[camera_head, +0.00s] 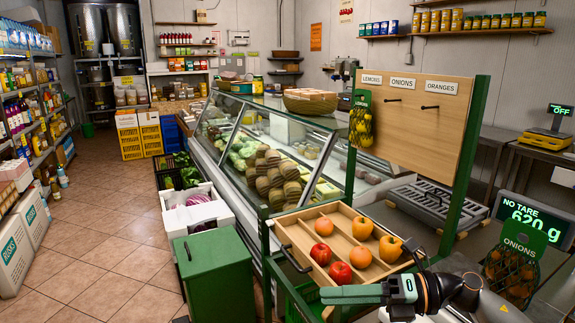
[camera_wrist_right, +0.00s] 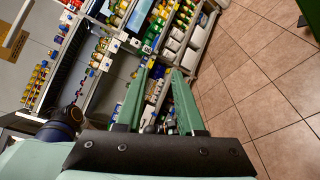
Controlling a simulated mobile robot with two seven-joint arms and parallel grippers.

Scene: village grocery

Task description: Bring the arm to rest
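My right gripper (camera_head: 330,294) is in the lower middle of the head view, its green fingers pointing left, just in front of the wooden tray's near edge. In the right wrist view the two fingers (camera_wrist_right: 157,72) stand apart with nothing between them; shelves and floor tiles show beyond. The dark right arm (camera_head: 462,290) comes in from the lower right. My left gripper is not in view.
The wooden tray (camera_head: 287,228) holds apples, oranges and peppers close to the right gripper. A net of onions (camera_head: 510,276) is at the right, by a display reading 620 g. A green bin (camera_head: 216,275) stands left; the tiled aisle (camera_head: 95,235) is largely open.

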